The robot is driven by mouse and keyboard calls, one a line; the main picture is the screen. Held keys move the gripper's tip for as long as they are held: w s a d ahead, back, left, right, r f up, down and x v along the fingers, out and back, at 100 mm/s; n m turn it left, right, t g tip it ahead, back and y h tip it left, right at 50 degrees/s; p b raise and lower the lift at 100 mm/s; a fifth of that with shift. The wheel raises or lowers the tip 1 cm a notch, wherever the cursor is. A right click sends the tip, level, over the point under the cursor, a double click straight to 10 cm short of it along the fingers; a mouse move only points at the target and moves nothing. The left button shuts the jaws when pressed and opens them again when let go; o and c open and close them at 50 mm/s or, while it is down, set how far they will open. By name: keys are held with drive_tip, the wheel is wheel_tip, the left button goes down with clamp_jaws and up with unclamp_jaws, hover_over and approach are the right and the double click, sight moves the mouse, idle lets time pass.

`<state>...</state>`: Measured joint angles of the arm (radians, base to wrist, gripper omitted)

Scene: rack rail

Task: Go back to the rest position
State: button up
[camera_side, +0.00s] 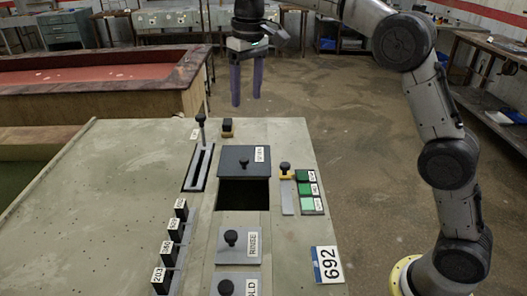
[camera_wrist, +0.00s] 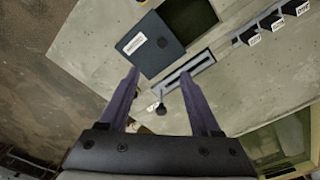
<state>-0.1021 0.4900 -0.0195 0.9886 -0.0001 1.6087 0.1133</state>
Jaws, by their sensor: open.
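My gripper (camera_side: 246,98) is in the air above the far edge of the grey-green panel table (camera_side: 110,180). Its two purple fingers point down, spread apart, with nothing between them. In the wrist view my gripper (camera_wrist: 164,98) also shows open and empty. Below it are a lever with a black knob (camera_side: 200,117) in a slotted plate and a small black block (camera_side: 227,127). The lever's knob (camera_wrist: 161,110) shows between and beneath the fingers in the wrist view, apart from them.
A dark sliding lid (camera_side: 243,161) stands partly off a dark square opening (camera_side: 243,194). A red-topped bench (camera_side: 100,72) stands behind left.

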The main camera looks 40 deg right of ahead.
drive_tip(key=s+d+r+t, duration=0.15)
drive_tip(key=s+r, duration=0.25)
drive_tip(key=s, duration=0.5)
drive_tip(key=s+d+r+t, duration=0.15)
drive_tip(key=s+r, duration=0.25)
drive_tip(key=s, duration=0.6)
drive_tip(key=s+d+f+t, duration=0.1)
drive_tip(key=s+d+f, duration=0.1)
drive_tip(key=s+f, duration=1.2)
wheel_tip(320, 180, down, 2)
drive_tip(key=shift+f+t, duration=0.2)
drive_tip(key=shift+t, duration=0.2)
drive_tip(key=shift+s, duration=0.1)
